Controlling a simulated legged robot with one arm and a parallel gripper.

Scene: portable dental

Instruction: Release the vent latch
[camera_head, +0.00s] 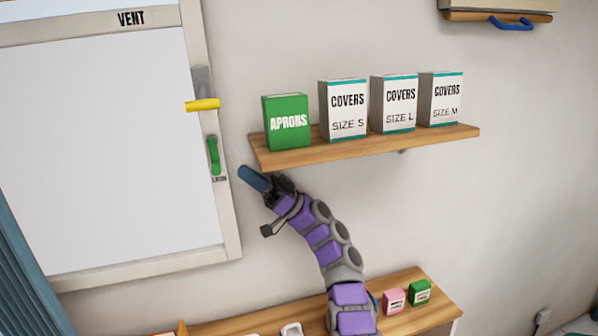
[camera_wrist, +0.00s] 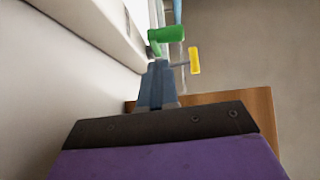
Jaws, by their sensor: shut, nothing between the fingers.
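A white panel marked VENT (camera_head: 100,140) in a pale frame is on the wall at the left. On its right frame side are a yellow handle (camera_head: 203,104), sticking out to the left, and below it an upright green handle (camera_head: 213,156). I cannot tell which of them is the latch. My gripper (camera_head: 247,174) is shut and empty, to the right of and slightly below the green handle, apart from it. In the wrist view my gripper's blue fingers (camera_wrist: 158,70) are closed together, with the green handle (camera_wrist: 168,34) and yellow handle (camera_wrist: 195,60) beyond the tips.
A wooden shelf (camera_head: 370,146) right of my gripper holds a green APRONS box (camera_head: 287,121) and several white COVERS boxes. A lower wooden surface (camera_head: 430,312) carries small pink and green boxes. A blue handle (camera_head: 512,25) is at the upper right. A blue curtain (camera_head: 25,265) hangs at the lower left.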

